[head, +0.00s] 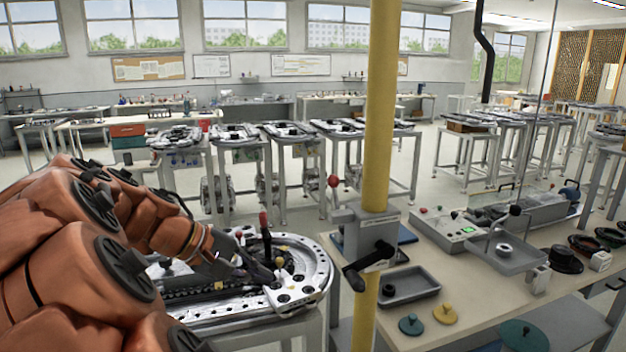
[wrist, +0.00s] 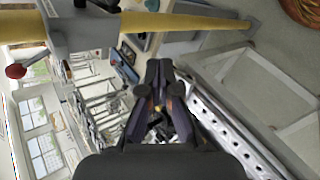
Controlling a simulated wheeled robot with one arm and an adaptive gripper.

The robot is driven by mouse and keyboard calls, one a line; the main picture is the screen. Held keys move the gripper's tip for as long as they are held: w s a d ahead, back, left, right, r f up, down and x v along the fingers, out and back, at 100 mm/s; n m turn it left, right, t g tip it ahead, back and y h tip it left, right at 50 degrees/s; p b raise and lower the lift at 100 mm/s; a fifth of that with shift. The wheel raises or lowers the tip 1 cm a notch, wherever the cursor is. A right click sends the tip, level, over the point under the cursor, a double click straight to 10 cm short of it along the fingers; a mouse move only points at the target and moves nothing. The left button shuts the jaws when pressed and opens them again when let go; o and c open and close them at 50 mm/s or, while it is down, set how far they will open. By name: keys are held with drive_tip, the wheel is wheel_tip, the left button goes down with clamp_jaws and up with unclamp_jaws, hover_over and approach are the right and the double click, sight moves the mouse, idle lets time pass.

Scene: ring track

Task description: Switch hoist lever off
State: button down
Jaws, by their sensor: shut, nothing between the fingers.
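A grey hoist box (head: 365,238) is fixed on the yellow post. A lever with a red ball knob (head: 334,182) rises from its left side, and a black crank handle (head: 370,264) sits on its front. I take the red-knobbed lever to be the hoist lever; no on or off marking is readable. The knob also shows in the wrist view (wrist: 15,71), at the left, beside the box (wrist: 68,28). My gripper (head: 268,277) is shut and empty, low over the ring track, left of the post and apart from the lever. It also shows in the wrist view (wrist: 160,66).
The oval ring track (head: 318,268) carries several small levers, one tall with a red grip (head: 264,222). The yellow post (head: 380,120) stands between track and right-hand bench. That bench holds a grey tray (head: 408,286), a control box (head: 447,232) and knobbed discs (head: 446,314).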

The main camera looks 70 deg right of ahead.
sight(335, 191)
drive_tip(key=w+d+r+g+h, duration=0.2)
drive_tip(key=w+d+r+g, duration=0.1)
drive_tip(key=d, duration=0.4)
drive_tip(key=w+d+r+m+g+h+p, duration=0.1)
drive_tip(key=w+d+r+g+h, duration=0.1)
drive_tip(key=w+d+r+g, duration=0.2)
drive_tip(key=w+d+r, duration=0.1)
drive_tip(key=d+r, duration=0.2)
drive_tip(key=d, duration=0.1)
drive_tip(key=shift+d+m+g, duration=0.15)
drive_tip(key=shift+m+g, duration=0.15)
drive_tip(key=s+d+r+p, duration=0.1)
drive_tip(key=s+d+p, duration=0.3)
drive_tip(key=s, duration=0.6)
drive_tip(key=shift+s, duration=0.35)
drive_tip(key=shift+s+r+b, duration=0.1)
drive_tip(key=shift+b, duration=0.25)
